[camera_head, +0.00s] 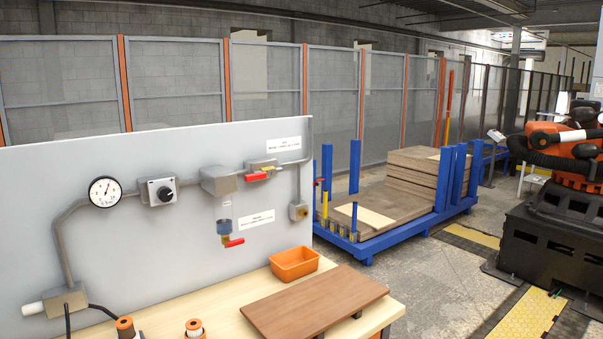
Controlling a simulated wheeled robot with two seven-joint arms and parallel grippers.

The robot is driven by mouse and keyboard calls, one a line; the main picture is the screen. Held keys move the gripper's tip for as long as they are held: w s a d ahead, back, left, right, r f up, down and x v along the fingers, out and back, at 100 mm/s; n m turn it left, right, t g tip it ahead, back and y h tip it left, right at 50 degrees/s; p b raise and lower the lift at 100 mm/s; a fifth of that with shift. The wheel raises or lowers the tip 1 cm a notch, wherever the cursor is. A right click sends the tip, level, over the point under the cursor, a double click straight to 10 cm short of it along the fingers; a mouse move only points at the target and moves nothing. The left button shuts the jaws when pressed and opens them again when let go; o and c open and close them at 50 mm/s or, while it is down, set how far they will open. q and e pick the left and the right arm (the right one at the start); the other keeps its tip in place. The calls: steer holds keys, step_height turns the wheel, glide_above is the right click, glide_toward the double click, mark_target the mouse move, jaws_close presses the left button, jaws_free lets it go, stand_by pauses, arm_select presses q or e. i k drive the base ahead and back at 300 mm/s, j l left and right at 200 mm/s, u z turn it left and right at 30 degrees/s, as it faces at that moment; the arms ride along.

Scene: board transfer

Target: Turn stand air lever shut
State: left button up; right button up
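The stand is an upright grey panel (120,240) at the left, behind a light wooden bench. A red lever (258,176) lies roughly level on a valve in the upper pipe, at the panel's upper right. A second red lever (234,242) sits lower, tilted slightly, under a blue-topped bowl (223,227). A white label is beside each valve, but the print is too small to read, so I cannot tell which one is the air lever. A round gauge (105,191) and a black knob on a grey box (160,190) are left of them. Neither gripper is in view.
A blue cart (366,252) with stacked boards stands behind right. An orange robot arm (576,150) is at far right.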

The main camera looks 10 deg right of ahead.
mark_target(254, 176)
steer(key=l+u, duration=0.2)
steer(key=u, duration=0.25)
steer(key=l+u, duration=0.25)
steer(key=u, duration=0.2)
steer(key=l+u, duration=0.1)
steer(key=l, duration=0.35)
steer(key=k+l+u, duration=0.1)
steer(key=l, duration=0.3)
steer(key=k+l+u, duration=0.1)
steer(key=l, duration=0.35)
steer(key=l+u, duration=0.1)
steer(key=l, duration=0.3)
steer(key=k+l+u, duration=0.1)
steer(key=l, duration=0.3)
steer(key=k+l+u, duration=0.1)
steer(key=l, duration=0.3)
steer(key=k, duration=0.1)
